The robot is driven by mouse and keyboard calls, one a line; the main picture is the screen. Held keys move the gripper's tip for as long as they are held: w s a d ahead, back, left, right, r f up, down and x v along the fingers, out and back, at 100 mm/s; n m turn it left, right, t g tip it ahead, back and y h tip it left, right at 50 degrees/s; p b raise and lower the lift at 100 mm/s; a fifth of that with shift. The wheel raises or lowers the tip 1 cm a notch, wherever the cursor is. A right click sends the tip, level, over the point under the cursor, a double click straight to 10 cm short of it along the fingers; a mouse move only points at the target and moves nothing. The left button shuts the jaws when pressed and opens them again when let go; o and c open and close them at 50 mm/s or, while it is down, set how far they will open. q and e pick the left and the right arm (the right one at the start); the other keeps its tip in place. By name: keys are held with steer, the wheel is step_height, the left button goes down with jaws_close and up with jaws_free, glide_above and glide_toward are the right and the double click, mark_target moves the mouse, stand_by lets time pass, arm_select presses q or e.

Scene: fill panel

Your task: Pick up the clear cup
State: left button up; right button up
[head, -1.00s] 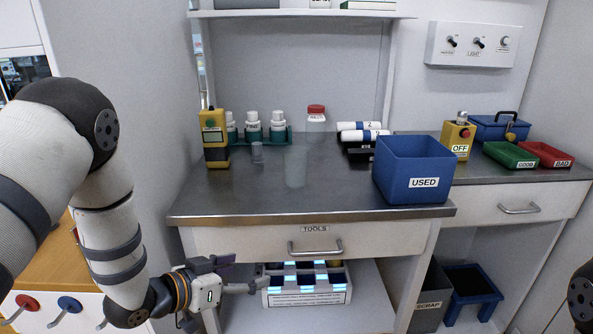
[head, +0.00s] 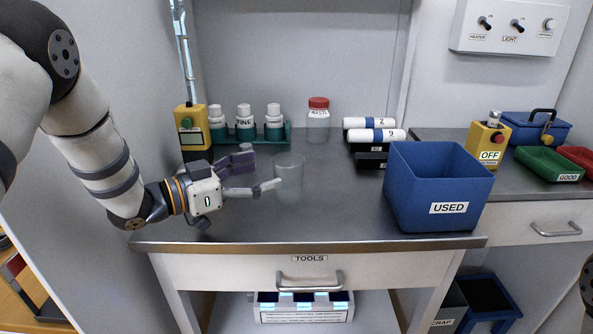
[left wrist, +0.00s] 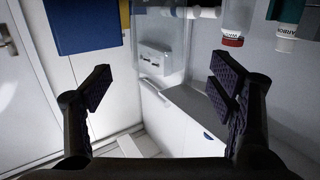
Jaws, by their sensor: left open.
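The clear cup (head: 289,178) stands upright on the steel bench top, near the middle in the head view. It is see-through and hard to make out in the left wrist view. My left gripper (head: 263,174) is open just left of the cup, low over the bench, with its fingers pointing right toward it. One fingertip overlaps the cup's left edge in the head view; I cannot tell whether it touches. In the left wrist view the two fingers (left wrist: 168,95) are spread wide with nothing gripped. My right gripper is out of view.
The blue USED bin (head: 436,190) stands right of the cup. Behind are a red-capped jar (head: 318,122), a green rack (head: 247,133) of white-capped bottles and blue-banded white rolls (head: 375,135).

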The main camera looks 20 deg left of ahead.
mark_target(301, 162)
arm_select(q)
steer(key=x, duration=0.7)
steer(key=shift+s+d+f+b, duration=0.1)
steer(key=shift+b, duration=0.25)
steer(key=c, duration=1.2)
steer(key=shift+c, duration=0.2)
